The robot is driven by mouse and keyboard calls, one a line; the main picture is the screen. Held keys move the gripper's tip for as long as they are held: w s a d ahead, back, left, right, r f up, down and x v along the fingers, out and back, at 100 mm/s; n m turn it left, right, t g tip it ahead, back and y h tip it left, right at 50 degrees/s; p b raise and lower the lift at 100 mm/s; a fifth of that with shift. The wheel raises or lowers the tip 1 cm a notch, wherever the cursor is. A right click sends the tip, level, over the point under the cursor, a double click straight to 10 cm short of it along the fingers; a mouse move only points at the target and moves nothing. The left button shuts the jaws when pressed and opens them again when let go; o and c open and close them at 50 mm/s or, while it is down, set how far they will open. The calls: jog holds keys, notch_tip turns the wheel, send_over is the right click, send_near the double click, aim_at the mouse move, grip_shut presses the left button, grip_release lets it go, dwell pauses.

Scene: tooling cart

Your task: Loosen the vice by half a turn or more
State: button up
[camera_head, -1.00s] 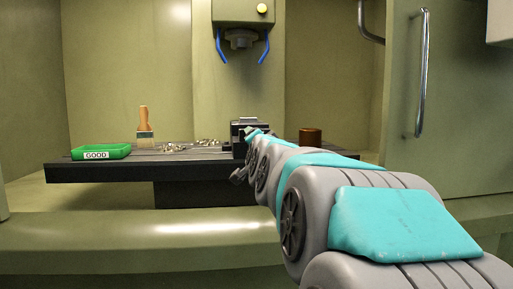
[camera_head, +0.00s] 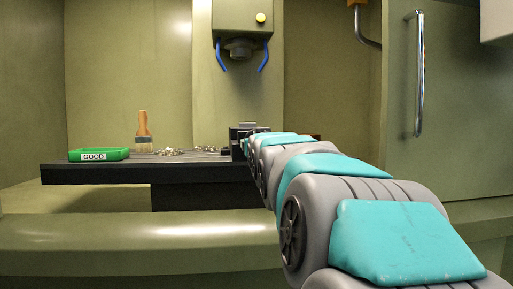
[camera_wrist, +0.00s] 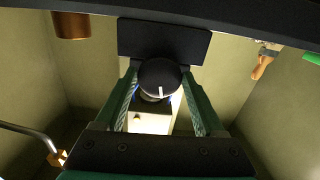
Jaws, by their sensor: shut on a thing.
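The dark vice (camera_head: 236,142) stands on the black machine table, partly hidden behind my arm in the head view. In the wrist view, the vice's dark block (camera_wrist: 195,43) lies behind a round black knob (camera_wrist: 157,74) with a short white mark. My gripper (camera_wrist: 160,84) has its two green fingers on either side of this knob and is shut on it. The white mark points down in the wrist picture. My gripper is hidden by my own arm in the head view.
A green tray marked GOOD (camera_head: 98,155), a brush (camera_head: 143,133) and metal chips (camera_head: 170,152) lie on the table (camera_head: 100,173) left of the vice. A copper-brown cylinder (camera_wrist: 70,25) stands near it. The spindle (camera_head: 240,48) with blue nozzles hangs above.

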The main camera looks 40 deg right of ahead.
jog(key=n+p, duration=0.1)
jog(key=n, duration=0.8)
jog(key=shift+d, duration=0.15)
jog(key=n+p, duration=0.2)
jog(key=n, duration=0.2)
jog(key=shift+s+r+n+p, duration=0.1)
jog(key=shift+r+n+p, duration=0.05)
jog(key=shift+n+p, duration=0.25)
jog(key=n+p, duration=0.2)
jog(key=n, duration=0.2)
jog(key=shift+d, duration=0.15)
jog(key=n+p, duration=0.1)
jog(key=n, duration=0.3)
jog(key=shift+r, duration=0.1)
jog(key=n, duration=0.9)
jog(key=shift+a+r+n+b, duration=0.15)
jog(key=shift+n+b, duration=0.3)
jog(key=shift+n, duration=0.4)
jog(key=shift+a+n+b, duration=0.1)
jog(key=shift+n+b, duration=0.3)
jog(key=shift+n, duration=0.45)
